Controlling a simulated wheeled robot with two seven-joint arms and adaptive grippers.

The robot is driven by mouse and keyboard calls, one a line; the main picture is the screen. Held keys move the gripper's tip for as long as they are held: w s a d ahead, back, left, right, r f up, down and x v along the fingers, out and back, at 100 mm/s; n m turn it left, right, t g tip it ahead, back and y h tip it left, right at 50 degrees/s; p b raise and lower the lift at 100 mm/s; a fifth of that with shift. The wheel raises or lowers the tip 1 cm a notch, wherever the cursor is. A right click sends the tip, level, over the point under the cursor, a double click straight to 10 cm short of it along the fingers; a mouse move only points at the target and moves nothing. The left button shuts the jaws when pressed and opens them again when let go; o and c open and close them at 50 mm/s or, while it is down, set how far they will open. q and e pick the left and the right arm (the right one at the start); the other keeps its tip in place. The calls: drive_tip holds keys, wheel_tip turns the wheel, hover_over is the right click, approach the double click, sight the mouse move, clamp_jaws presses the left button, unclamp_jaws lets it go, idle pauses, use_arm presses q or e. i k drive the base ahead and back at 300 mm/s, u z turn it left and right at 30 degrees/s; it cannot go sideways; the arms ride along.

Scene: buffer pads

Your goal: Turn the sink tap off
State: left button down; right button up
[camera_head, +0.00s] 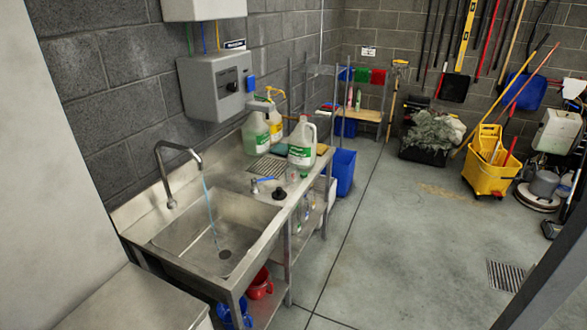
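The sink tap (178,150) is a curved metal spout at the left side of the steel sink (170,246). A thin bluish stream of water (211,215) runs from its mouth down into the basin toward the dark drain. A small metal fitting with a blue lever-like part (264,180) stands on the counter right of the basin; I cannot tell whether it belongs to the tap. A small black round-topped item (279,194) is beside it. Neither of my grippers is in view.
Large jugs (302,143) stand on the counter behind the basin, below a grey wall box (216,86). A pale cabinet (135,303) is at front left. A blue bin (342,172) and yellow mop bucket (489,165) stand on the floor. The central floor is clear.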

sight(254, 181)
drive_tip(key=z, duration=0.45)
drive_tip(key=i, duration=0.85)
drive_tip(key=z, duration=0.25)
